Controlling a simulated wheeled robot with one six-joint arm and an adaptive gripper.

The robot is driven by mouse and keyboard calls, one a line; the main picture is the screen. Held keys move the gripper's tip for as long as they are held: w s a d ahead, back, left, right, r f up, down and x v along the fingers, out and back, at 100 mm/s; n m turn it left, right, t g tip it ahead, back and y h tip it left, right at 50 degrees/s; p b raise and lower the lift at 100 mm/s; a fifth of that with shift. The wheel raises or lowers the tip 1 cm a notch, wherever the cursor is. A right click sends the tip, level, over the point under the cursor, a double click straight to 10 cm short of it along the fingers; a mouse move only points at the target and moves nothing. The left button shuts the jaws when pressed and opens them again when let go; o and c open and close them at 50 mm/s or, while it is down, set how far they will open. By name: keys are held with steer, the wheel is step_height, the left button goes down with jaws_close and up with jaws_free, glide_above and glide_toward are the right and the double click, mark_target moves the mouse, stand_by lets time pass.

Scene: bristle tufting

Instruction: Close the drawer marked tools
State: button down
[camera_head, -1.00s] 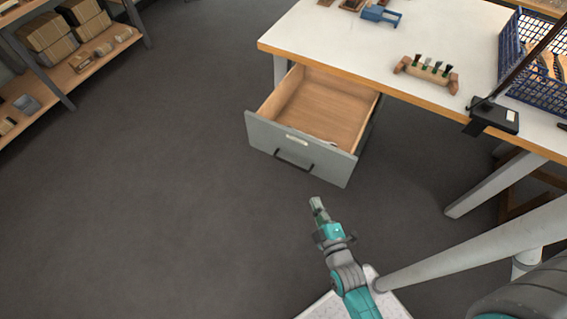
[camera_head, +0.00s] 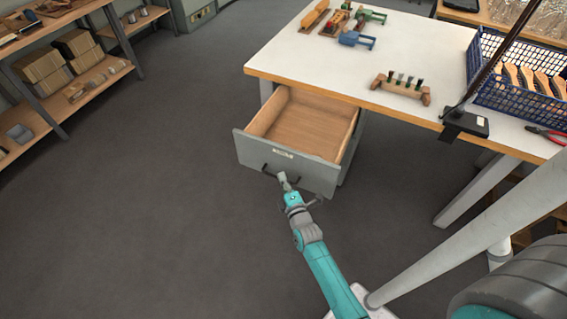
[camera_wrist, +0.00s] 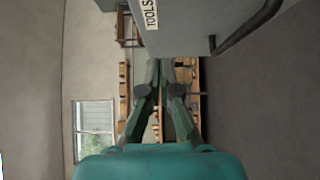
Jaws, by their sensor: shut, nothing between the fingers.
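The grey-fronted drawer (camera_head: 318,177) under the workbench stands pulled out, with its wooden inside showing and looking empty. Its label (camera_wrist: 151,13) reads TOOLS in the wrist view, and its dark bar handle (camera_wrist: 243,30) shows at the upper right there. My gripper (camera_head: 283,178) is shut and empty. In the head view it overlaps the lower edge of the drawer front by the handle. Whether its tips touch the front I cannot tell. In the wrist view the fingers (camera_wrist: 165,65) point to just below the front panel's edge.
The white-topped workbench (camera_head: 300,62) stands above the drawer. It carries a wooden tool rack (camera_head: 400,88), blue clamp (camera_head: 357,40), blue crate (camera_head: 515,105) and black lamp base (camera_head: 468,122). A bench leg (camera_head: 478,190) stands right. Shelving (camera_head: 65,75) is at the left; the floor between is clear.

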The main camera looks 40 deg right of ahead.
mark_target(281, 155)
steer(key=shift+w+d, duration=1.25)
steer(key=shift+d, duration=0.15)
steer(key=shift+w+d, duration=1.2)
steer(key=shift+d, duration=0.2)
